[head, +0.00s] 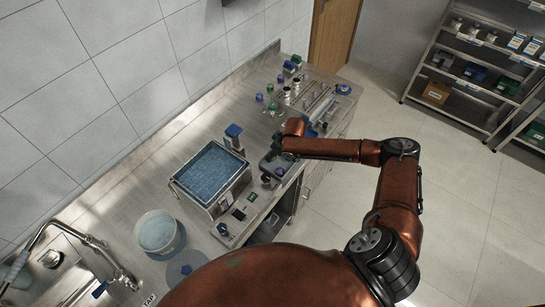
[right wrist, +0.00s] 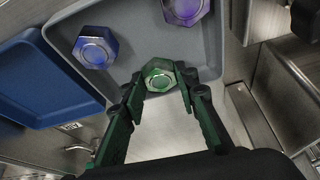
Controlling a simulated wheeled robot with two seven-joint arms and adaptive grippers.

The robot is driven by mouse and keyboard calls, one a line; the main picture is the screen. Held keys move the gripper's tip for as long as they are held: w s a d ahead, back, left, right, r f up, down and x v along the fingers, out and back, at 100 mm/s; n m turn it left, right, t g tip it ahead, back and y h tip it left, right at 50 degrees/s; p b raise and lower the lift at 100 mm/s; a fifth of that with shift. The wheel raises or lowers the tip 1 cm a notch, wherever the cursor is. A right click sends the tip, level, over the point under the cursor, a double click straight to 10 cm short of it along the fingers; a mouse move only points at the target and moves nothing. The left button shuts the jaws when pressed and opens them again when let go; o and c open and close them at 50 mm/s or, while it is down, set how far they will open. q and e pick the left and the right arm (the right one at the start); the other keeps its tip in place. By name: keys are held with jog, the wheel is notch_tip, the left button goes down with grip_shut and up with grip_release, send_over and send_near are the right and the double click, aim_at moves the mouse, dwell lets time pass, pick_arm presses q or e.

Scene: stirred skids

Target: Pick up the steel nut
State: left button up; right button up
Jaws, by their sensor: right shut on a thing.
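The steel nut (right wrist: 158,76), a hexagonal nut with a green tint, sits between the fingertips of my right gripper (right wrist: 160,88) in the right wrist view. The fingers are closed on its two sides. It is at the near edge of a grey tray (right wrist: 130,14); I cannot tell whether it still touches the tray. Two purple-blue nuts (right wrist: 95,47) lie farther in on that tray, apart from the fingers. In the head view my right gripper (head: 276,166) is over the counter, and the nut is too small to make out. My left gripper is not in view.
A blue tray (right wrist: 40,85) lies left of the grey one. On the counter, a blue-topped bath (head: 213,172) and a white bowl (head: 160,232) stand left of my gripper. Several small items stand beyond it. A shelf rack (head: 480,65) is far right.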

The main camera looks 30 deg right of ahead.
jog(key=c, duration=0.4)
jog(key=shift+c, duration=0.2)
jog(key=shift+r, duration=0.5)
notch_tip(320, 180, up, 2)
jog(key=shift+r, duration=0.2)
jog(key=s+a+r+b, duration=0.1)
jog(key=s+a+r, duration=0.4)
jog(key=s+r, duration=0.4)
jog(key=s, duration=0.4)
jog(key=shift+r, duration=0.3)
